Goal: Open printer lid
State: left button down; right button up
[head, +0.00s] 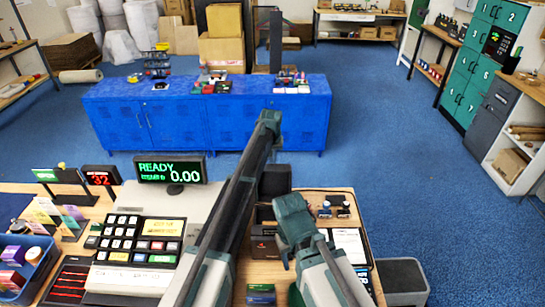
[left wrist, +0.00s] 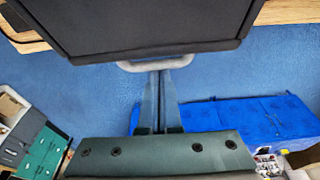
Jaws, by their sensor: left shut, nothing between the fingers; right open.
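The printer (head: 264,242) is a dark box on the counter, largely covered by my arms. A dark panel (head: 276,181), apparently its lid, stands above it at the counter's far edge. In the left wrist view a black panel (left wrist: 150,22) fills the top, with a grey rounded bar (left wrist: 156,63) along its edge. My left gripper (left wrist: 158,74) is shut and empty, fingertips at that bar; whether they touch is unclear. In the head view my left gripper (head: 275,146) is partly hidden behind its arm. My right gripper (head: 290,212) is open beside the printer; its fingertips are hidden.
A cash register (head: 140,240) with a READY display (head: 170,170) stands left of the printer. Small bottles (head: 335,210) and a white sheet (head: 350,245) lie at right. A blue cabinet (head: 180,125) stands beyond open blue floor.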

pick_arm(q)
jog(key=shift+s, duration=0.15)
